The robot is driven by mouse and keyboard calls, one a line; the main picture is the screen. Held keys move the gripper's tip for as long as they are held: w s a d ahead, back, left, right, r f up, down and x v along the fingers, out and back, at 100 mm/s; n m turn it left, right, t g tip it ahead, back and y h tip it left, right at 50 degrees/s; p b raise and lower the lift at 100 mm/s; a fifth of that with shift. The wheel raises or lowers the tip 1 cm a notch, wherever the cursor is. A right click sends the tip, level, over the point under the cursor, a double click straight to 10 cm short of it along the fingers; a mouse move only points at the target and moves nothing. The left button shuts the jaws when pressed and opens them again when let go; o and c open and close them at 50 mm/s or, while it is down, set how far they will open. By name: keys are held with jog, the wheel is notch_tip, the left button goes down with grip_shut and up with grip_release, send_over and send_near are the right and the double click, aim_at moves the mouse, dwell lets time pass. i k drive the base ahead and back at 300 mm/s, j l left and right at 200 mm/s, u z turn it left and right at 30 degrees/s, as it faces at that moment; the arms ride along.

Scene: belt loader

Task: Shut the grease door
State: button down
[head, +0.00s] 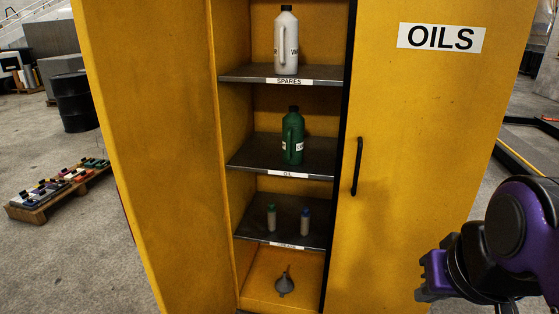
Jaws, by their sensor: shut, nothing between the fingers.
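A tall yellow cabinet stands in front of me. Its left door (150,150) hangs open toward me, showing a plain face with no label or handle visible; it seems to be the grease door. The right door (425,140) is closed, carries an OILS sign (441,38) and has a black bar handle (357,166). My gripper (428,276) is at the lower right, in front of the right door and well away from the left door. It is shut and empty, partly hidden by my purple wrist.
Labelled shelves hold a white jug (286,42), a green jug (293,138) and two small tubes (271,218). A grey funnel (284,283) is on the cabinet floor. A pallet (40,202) and black drum (75,101) stand left; floor between them and the door is clear.

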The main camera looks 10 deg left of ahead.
aim_at(146, 62)
jog(key=k+j, duration=0.15)
jog(key=j, duration=0.25)
jog(key=k+j, duration=0.15)
jog(key=j, duration=0.2)
jog(key=k+j, duration=0.1)
jog(key=j, duration=0.75)
jog(key=i+j, duration=0.1)
jog(key=j, duration=0.3)
jog(key=i+j, duration=0.1)
jog(key=j, duration=0.3)
jog(key=i+j, duration=0.15)
jog(key=j, duration=0.2)
jog(key=i+j+z, duration=0.1)
jog(key=j, duration=0.25)
jog(key=k+j+u, duration=0.35)
jog(key=u, duration=0.15)
jog(key=k+u, duration=0.1)
jog(key=u, duration=0.15)
jog(key=i+z, duration=0.1)
jog(key=z, duration=0.25)
jog(key=i+l+z, duration=0.1)
jog(key=z, duration=0.3)
